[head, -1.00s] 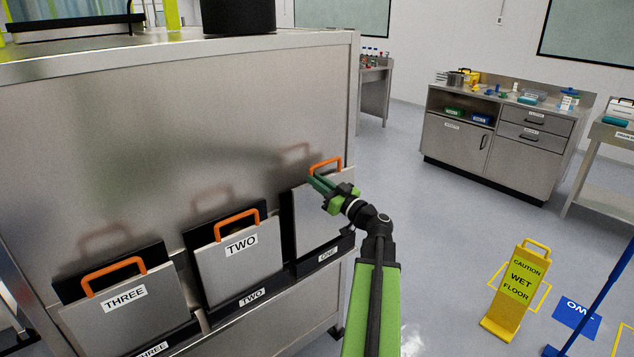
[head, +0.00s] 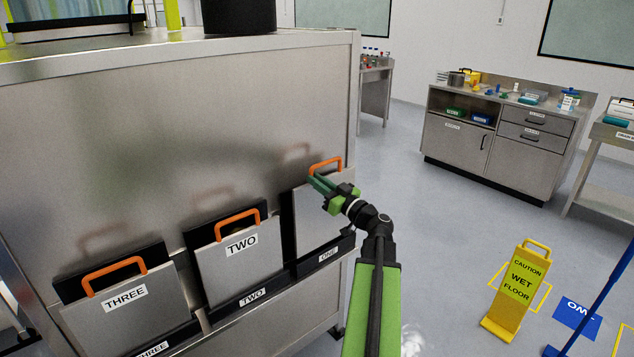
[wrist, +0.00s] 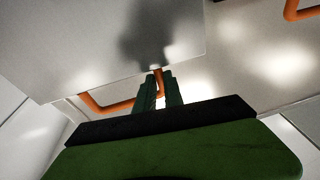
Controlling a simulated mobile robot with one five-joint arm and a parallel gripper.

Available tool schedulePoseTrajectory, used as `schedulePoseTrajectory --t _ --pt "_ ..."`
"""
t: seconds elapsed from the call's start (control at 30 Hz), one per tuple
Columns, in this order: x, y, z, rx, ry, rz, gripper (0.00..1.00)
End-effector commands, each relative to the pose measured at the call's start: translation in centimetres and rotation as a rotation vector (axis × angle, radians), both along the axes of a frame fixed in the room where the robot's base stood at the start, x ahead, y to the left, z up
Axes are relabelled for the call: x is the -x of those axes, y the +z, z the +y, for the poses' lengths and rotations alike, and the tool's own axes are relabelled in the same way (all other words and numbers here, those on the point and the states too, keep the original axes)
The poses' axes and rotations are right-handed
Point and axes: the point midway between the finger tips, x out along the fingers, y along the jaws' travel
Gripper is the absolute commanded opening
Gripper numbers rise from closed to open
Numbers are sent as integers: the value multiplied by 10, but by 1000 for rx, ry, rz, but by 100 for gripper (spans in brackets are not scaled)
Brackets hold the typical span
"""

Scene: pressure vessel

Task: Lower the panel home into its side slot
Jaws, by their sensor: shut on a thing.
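The panel (head: 312,221) is a grey plate with an orange handle (head: 325,163) on top, standing at the black slot holder labelled ONE (head: 328,254), rightmost on the steel cabinet's side. My gripper (head: 316,181) is at the handle, and its green fingers are shut on it. In the wrist view the fingers (wrist: 158,92) close around the orange handle (wrist: 105,106), with the grey plate (wrist: 110,45) beside it. My gripper hides part of the panel's face. I cannot tell whether the panel's lower edge is fully seated.
Panels TWO (head: 240,265) and THREE (head: 125,310) stand in holders to the left on the steel cabinet (head: 110,130). A yellow wet-floor sign (head: 516,288) and a blue pole (head: 598,300) stand at the right. The floor between the cabinet and the far counter (head: 495,150) is clear.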

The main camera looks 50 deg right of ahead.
Motion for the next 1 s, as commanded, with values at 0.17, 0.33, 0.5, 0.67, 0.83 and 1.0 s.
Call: schedulePoseTrajectory --t 0.17,0.33,0.5,0.67,0.83,1.0 --pt "1 0 0 0 -1 -1 0" --pt "1 -3 0 0 -1 -1 0" --pt "1 -7 0 0 -1 -1 0" --pt "1 -11 0 0 -1 -1 0" --pt "1 -15 0 0 -1 -1 0" --pt "1 -19 0 0 -1 -1 0"
